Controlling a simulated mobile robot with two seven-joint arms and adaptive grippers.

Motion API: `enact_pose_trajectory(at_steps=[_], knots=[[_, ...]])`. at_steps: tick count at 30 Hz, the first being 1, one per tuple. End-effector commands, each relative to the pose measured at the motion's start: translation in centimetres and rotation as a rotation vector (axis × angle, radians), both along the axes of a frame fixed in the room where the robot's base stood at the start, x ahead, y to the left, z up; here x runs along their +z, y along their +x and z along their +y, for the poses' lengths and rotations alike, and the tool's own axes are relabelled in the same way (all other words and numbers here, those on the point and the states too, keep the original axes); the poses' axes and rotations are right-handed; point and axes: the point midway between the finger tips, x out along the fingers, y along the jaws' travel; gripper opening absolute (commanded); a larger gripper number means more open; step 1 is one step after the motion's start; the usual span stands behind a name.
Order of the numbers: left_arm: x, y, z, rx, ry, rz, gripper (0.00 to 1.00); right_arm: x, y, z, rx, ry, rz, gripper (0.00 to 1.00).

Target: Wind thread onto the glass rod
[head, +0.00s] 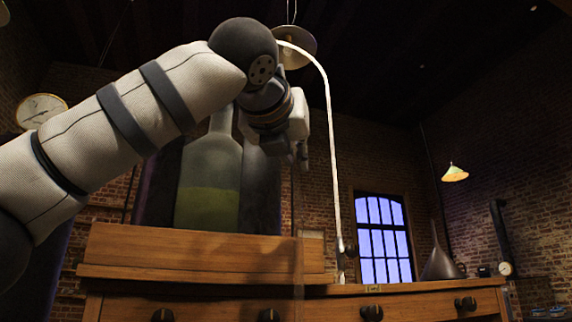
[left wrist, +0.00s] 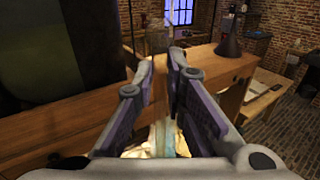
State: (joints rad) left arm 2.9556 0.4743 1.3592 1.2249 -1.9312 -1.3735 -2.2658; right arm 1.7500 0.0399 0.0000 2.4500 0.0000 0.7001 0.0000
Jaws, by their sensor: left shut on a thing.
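My left gripper (head: 303,158) is in front of the large bottle, above the wooden bench, with its fingers pointing away and down. In the left wrist view its fingertips (left wrist: 161,68) close on a thin, see-through upright piece, which looks like the glass rod (left wrist: 160,80). In the head view the rod (head: 298,230) is a faint vertical strip below the gripper, in front of the bench. A white cord, perhaps the thread (head: 330,120), arches from behind my wrist down to the bench top on the right. I cannot tell whether it touches the rod. My right gripper is not in view.
A large bottle (head: 210,180) with yellow-green liquid stands behind a raised wooden ledge (head: 190,248). A dark funnel-shaped vessel (head: 440,262) stands on the right part of the bench. The bench front has drawers with dark knobs (head: 371,313). A window (head: 383,240) is behind.

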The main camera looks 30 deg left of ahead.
Motion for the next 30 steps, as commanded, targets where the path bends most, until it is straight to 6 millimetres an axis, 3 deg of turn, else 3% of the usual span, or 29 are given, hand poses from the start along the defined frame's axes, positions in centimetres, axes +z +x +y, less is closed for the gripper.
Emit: enact_pose_trajectory(at_steps=[30], knots=[[0.0,-12.5,-14.8,-0.001,0.0,0.0,0.0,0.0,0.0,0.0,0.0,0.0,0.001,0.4]])
